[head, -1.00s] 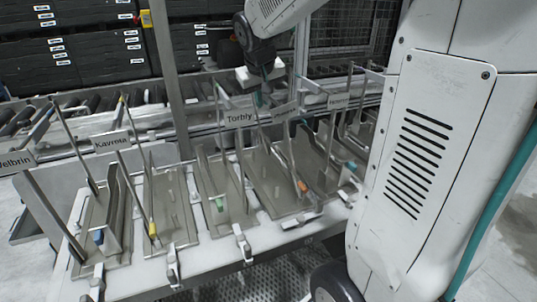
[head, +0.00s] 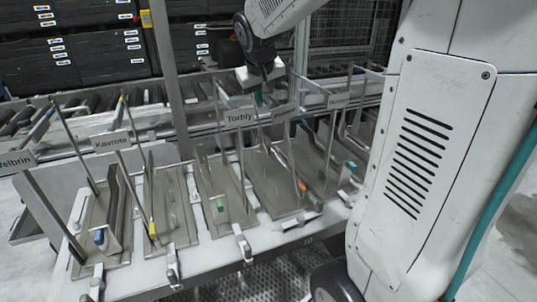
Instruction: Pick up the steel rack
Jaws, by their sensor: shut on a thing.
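Several grey steel racks stand side by side on a pale bench. Each has a flat base plate with thin upright posts and a small coloured tag. The rack with an orange tag (head: 272,188) stands right of the middle, below my arm. My gripper (head: 262,98) points down, shut on the top of a thin upright that appears to belong to this rack. The fingertips are small and partly dark here, so the exact grip is hard to see. The base plate seems to rest on the bench; any small gap cannot be told.
Name signs such as Torbly (head: 239,117) stand behind. A roller conveyor (head: 100,115) and black crates (head: 75,50) lie farther back.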

